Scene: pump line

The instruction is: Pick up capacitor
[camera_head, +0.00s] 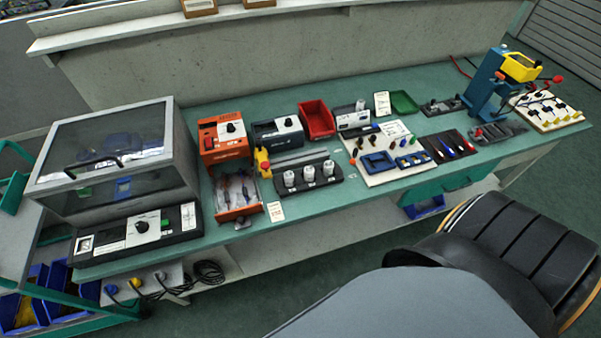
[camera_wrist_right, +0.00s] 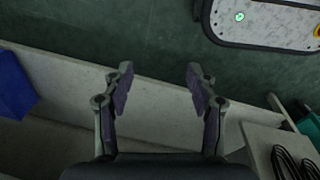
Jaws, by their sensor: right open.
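Three pale grey cylinders with dark tops, which look like the capacitors, stand upright in a black holder (camera_head: 312,186) on the green bench in the head view: a left one (camera_head: 289,179), a middle one (camera_head: 309,173) and a right one (camera_head: 328,168). My right gripper (camera_wrist_right: 159,72) shows only in the right wrist view. Its two fingers are spread apart with nothing between them, over the floor and a pale shelf edge. No capacitor shows in that view. My left gripper is in neither view.
A clear-lidded grey box (camera_head: 113,150) stands at the bench's left end. An orange unit (camera_head: 223,138) with an open drawer (camera_head: 238,213) sits left of the holder. A red bin (camera_head: 317,119) stands behind it. A white tool board (camera_head: 369,178) lies to its right.

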